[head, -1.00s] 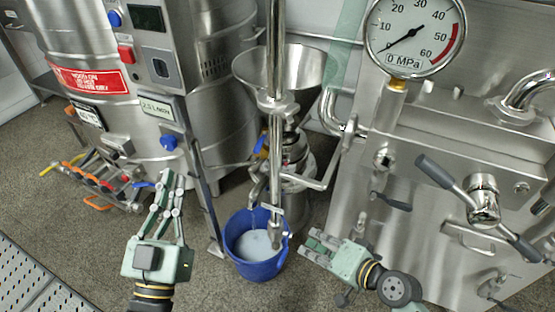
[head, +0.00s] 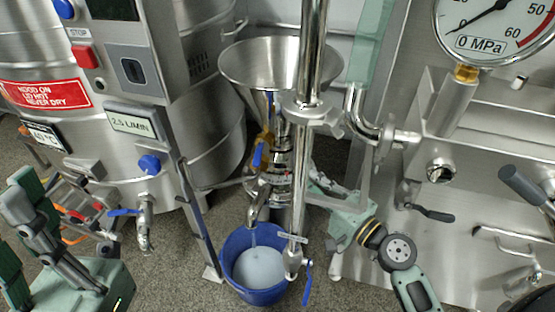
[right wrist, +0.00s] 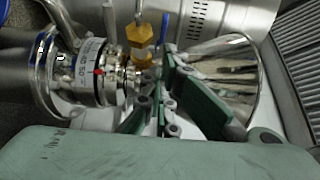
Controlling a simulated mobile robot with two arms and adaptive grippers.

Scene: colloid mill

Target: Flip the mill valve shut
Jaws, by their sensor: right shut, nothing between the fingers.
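The mill (head: 283,165) stands in the middle under a steel hopper (head: 262,68). A blue lever (head: 258,154) shows beside a brass-coloured fitting on its left side; I take this as the mill valve. In the right wrist view the mill (right wrist: 85,70) lies sideways, with a brass fitting (right wrist: 140,42) and a thin blue lever (right wrist: 165,28). My right gripper (head: 318,182) is shut and empty at the mill's right, partly hidden behind the steel pipe. Its fingers (right wrist: 162,78) overlap the fittings in the wrist view; contact cannot be told. My left gripper (head: 20,235) is partly cut off at lower left.
A blue bucket (head: 238,270) with pale liquid stands under the mill's spout. A vertical steel pipe (head: 299,190) with another blue lever (head: 307,283) stands in front. A steel tank (head: 215,150) is left; a steel panel (head: 440,120) with a gauge is right.

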